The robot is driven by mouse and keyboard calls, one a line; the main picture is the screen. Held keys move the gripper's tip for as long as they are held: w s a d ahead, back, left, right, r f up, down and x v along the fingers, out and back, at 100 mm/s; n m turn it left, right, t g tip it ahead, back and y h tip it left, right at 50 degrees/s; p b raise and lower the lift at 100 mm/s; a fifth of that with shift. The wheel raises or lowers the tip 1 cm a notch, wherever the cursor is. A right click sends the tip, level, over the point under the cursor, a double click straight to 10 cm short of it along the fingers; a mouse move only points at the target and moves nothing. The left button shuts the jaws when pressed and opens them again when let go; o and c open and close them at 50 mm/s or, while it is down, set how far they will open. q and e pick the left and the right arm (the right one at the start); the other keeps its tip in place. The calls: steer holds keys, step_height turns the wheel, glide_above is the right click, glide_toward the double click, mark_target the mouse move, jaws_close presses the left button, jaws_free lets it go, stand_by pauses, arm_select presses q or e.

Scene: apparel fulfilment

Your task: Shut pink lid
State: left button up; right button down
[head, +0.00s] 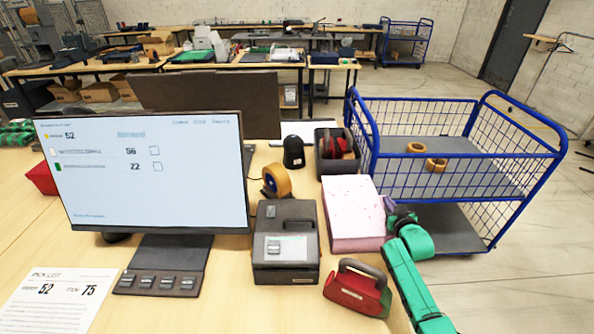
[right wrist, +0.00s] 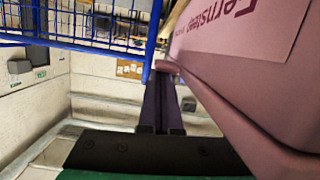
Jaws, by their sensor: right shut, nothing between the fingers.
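The pink box with its pink lid (head: 352,205) is on the table right of the dark label printer. The lid lies over the box top and looks flat or nearly so; I cannot tell whether its edge is fully down. In the right wrist view the pink box (right wrist: 235,85) fills the right side, with lettering on one face. My right gripper (head: 389,206) is at the box's right side; its shut, empty fingers (right wrist: 166,75) are close beside the box, and contact is unclear. My left gripper is out of view.
The dark printer (head: 287,240) stands left of the box. A red tape dispenser (head: 357,289) sits in front, and a dark bin (head: 337,167) is behind. A blue wire cart (head: 452,150) stands to the right. A monitor (head: 145,170) takes up the left.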

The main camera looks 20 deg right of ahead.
stand_by(0.6)
steer(key=shift+r+p, duration=0.4)
steer(key=shift+p, duration=0.05)
step_height(320, 180, up, 3)
steer(key=p, duration=0.2)
steer(key=shift+w+r+p, duration=0.15)
steer(key=shift+r+p, duration=0.05)
steer(key=shift+p, duration=0.2)
steer(key=v, duration=1)
steer(key=shift+s, duration=0.25)
steer(key=shift+d+f, duration=0.1)
steer(key=shift+d, duration=0.05)
